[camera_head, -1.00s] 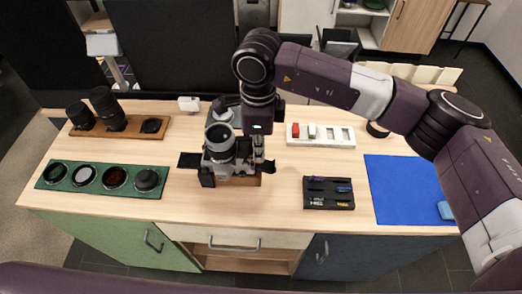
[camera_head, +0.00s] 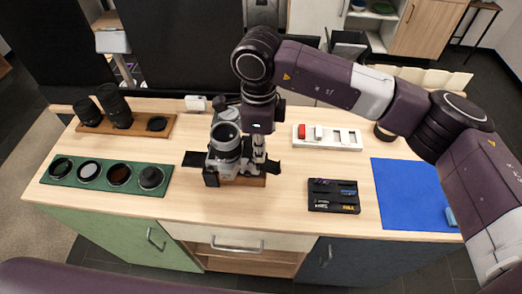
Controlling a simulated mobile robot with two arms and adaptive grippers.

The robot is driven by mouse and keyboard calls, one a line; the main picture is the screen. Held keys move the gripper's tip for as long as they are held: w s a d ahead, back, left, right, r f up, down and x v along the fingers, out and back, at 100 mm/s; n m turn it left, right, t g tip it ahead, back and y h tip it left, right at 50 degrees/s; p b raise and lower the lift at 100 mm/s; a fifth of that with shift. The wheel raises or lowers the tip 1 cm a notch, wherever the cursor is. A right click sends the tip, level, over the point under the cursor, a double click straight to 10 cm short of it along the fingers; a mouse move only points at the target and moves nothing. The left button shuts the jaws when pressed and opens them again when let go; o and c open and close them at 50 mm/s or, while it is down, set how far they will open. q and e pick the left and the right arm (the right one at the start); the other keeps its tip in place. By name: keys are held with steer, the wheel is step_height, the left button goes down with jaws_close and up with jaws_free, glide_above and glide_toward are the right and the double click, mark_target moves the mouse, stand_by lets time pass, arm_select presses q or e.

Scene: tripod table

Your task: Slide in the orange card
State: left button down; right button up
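A grey and black camera (camera_head: 225,146) stands on a small wooden base (camera_head: 240,181) in the middle of the table, with dark flaps sticking out left and right. My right gripper (camera_head: 259,152) points down close by the camera's right side, over the right flap (camera_head: 267,168). Its fingers are small and partly merge with the camera, so I cannot tell whether they are open or touching it. I cannot make out an orange card; it may be hidden by the gripper or camera. My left gripper is out of view.
A black case (camera_head: 333,196) with small labelled items lies right of the camera. Behind it is a white holder (camera_head: 327,144) with red and white pieces. A blue mat (camera_head: 408,196) lies right. A green lens tray (camera_head: 105,188) and wooden lens board (camera_head: 160,134) fill the left.

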steer(key=shift+o, duration=1)
steer(key=shift+a, duration=0.1)
steer(key=shift+f, duration=0.1)
steer(key=shift+d+b, duration=0.35)
steer(key=shift+d, duration=0.2)
steer(key=shift+d+b, duration=0.35)
steer(key=shift+d, duration=0.85)
steer(key=o, duration=0.5)
steer(key=shift+o, duration=0.2)
